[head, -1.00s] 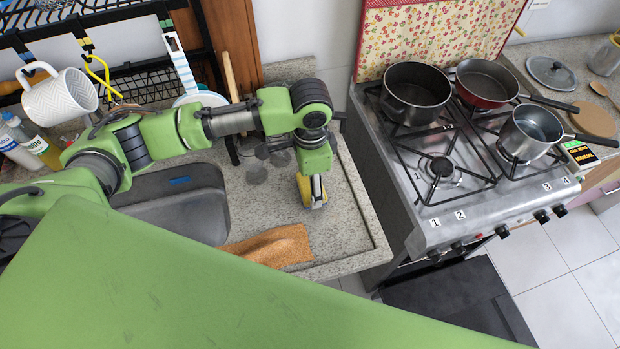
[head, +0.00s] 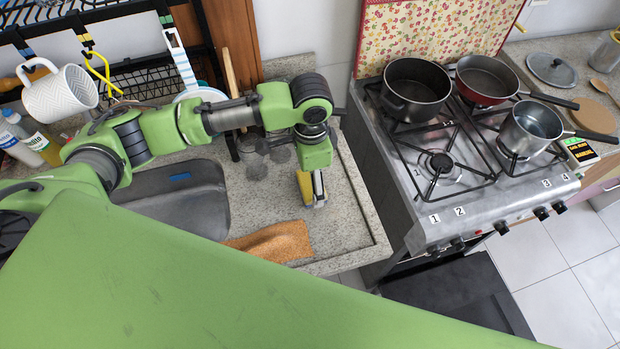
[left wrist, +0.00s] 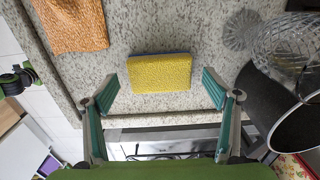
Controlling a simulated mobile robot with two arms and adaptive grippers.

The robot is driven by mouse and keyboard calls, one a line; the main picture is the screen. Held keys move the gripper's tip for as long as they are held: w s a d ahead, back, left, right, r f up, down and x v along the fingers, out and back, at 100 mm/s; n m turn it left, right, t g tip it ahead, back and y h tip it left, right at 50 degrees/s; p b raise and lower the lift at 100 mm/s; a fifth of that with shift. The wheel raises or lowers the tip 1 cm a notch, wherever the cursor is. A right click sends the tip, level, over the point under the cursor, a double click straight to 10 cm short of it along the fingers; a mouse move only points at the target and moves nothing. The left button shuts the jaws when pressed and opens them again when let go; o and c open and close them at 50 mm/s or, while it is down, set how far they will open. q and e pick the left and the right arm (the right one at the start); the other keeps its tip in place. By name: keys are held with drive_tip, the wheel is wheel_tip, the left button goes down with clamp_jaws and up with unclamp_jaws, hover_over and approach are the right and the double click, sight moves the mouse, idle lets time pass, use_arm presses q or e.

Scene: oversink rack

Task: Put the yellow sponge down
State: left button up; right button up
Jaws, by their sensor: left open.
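The yellow sponge (left wrist: 160,73) lies flat on the speckled stone counter in the left wrist view, with a thin blue edge along its far side. My left gripper (left wrist: 160,90) is open, with one finger on each side of the sponge and a visible gap at both sides. In the head view, the left gripper (head: 312,190) points down at the counter right of the sink, and the yellow sponge (head: 304,187) is partly hidden by it.
An orange cloth (head: 272,243) lies near the counter's front edge, left of the gripper. Clear glasses (head: 254,160) stand behind. The sink (head: 185,205) is to the left. The stove (head: 440,165) with pots is to the right. Bare counter (head: 348,225) lies right of the gripper.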

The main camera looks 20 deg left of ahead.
sight(310, 183)
use_arm(q)
wheel_tip(310, 183, up, 11)
drive_tip(key=b, duration=0.2)
